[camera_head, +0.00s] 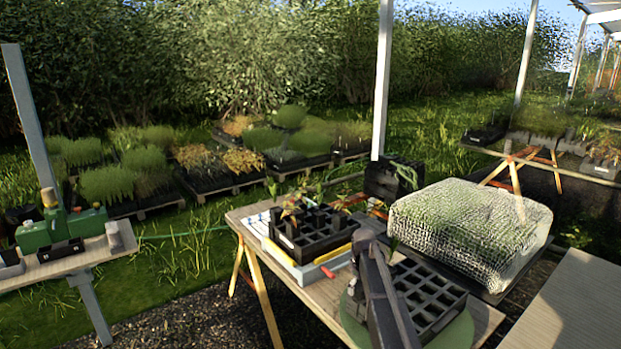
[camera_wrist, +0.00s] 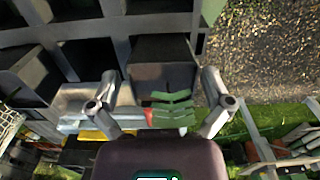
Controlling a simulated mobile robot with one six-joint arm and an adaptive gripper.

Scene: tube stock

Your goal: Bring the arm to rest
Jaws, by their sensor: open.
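My arm (camera_head: 380,290) shows as a dark grey link over the front of the wooden table (camera_head: 270,289). My gripper's end cannot be made out in the head view. In the wrist view my gripper (camera_wrist: 162,104) has its two grey fingers spread wide apart, with nothing clasped between them. A ribbed green piece (camera_wrist: 173,109) shows in the gap between the fingers; whether it is near them or below them I cannot tell. A dark celled tray (camera_wrist: 85,28) fills the upper left of that view.
A black cell tray (camera_head: 437,306) lies on a round green mat (camera_head: 462,332) beside my arm. A black pot tray (camera_head: 294,243) with seedlings stands farther back. A netted block of plants (camera_head: 470,220) is at the right. A side bench (camera_head: 575,300) is bare.

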